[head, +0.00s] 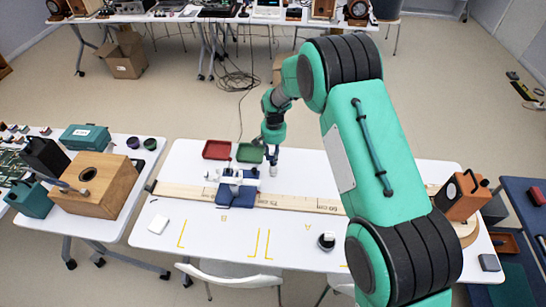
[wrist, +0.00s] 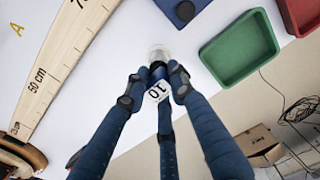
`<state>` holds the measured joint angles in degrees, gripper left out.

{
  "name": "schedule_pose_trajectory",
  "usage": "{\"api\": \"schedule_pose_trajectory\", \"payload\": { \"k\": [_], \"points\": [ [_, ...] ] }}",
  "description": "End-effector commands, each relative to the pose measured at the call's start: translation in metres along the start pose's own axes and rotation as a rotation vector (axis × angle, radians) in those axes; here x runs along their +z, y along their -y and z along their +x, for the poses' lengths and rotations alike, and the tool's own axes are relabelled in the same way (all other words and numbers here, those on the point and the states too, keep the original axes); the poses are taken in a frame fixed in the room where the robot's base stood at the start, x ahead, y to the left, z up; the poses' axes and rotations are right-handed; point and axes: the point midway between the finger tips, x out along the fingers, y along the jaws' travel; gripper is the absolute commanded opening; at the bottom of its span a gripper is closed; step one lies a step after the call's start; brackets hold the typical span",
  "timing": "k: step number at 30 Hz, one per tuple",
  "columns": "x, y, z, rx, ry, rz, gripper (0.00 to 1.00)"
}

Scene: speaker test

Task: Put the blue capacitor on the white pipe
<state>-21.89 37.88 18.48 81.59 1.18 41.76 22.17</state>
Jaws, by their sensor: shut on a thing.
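My gripper (head: 272,150) is over the white table, to the right of the green tray. In the wrist view its fingers (wrist: 155,84) are shut on the blue capacitor (wrist: 157,75), a dark blue piece with a white band marked "10". The fingers cover much of it. The pale white pipe (wrist: 158,53) shows just past the capacitor's far end, in line with it. In the head view the white pipe (head: 273,171) is small, directly under the gripper. I cannot tell whether capacitor and pipe touch.
A green tray (wrist: 240,50) and a red tray (head: 217,150) lie near the far table edge. A white instrument on a dark blue base (head: 237,197) stands left of the gripper. A long wooden ruler (head: 300,203) crosses the table.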

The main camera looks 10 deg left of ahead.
Motion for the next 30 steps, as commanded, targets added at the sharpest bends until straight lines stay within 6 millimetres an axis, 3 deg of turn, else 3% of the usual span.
{"api": "schedule_pose_trajectory", "payload": {
  "k": [10,11,13,23,30],
  "points": [
    [0.0,0.0,0.003,0.0,-0.001,0.0,0.0],
    [0.0,0.0,0.002,0.0,-0.001,0.0,0.28],
    [0.0,0.0,0.002,0.0,-0.001,0.0,0.42],
    [0.0,0.0,0.001,0.0,0.0,0.0,0.43],
    [-0.001,0.0,-0.011,-0.001,-0.002,0.0,0.43]
  ]
}}
